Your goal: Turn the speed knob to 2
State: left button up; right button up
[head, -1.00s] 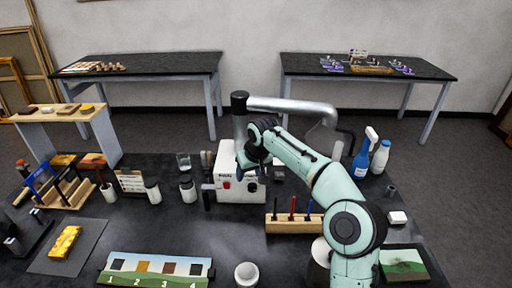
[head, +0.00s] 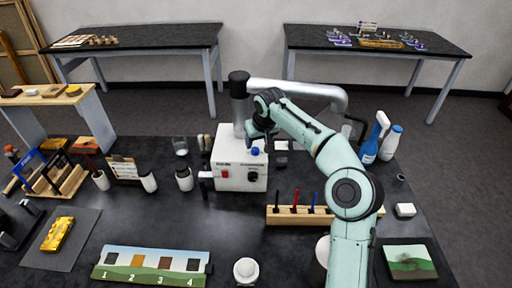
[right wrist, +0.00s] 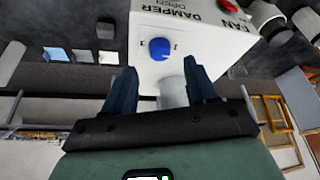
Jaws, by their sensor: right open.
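The white control box (head: 226,150) stands mid-table. Its front carries a red switch (head: 226,174), a black knob (head: 252,176) and, above that, a blue knob (head: 254,151). The lettering is too small in the head view to tell the settings. In the right wrist view, the blue knob (right wrist: 160,48) shows beside "DAMPER OPEN" print; the black knob is out of that view. My right gripper (right wrist: 160,73) is open and empty, its fingertips apart from the blue knob. In the head view it hovers by the box's upper front. My left gripper is not in view.
A silver duct (head: 296,91) rises behind the box. A wooden holder with pens (head: 292,217) stands in front to the right. A spray bottle (head: 372,142) stands right of my arm.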

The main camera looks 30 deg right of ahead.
aim_at(255, 149)
jog(key=x, duration=0.5)
jog(key=shift+f, duration=0.1)
jog(key=c, duration=1)
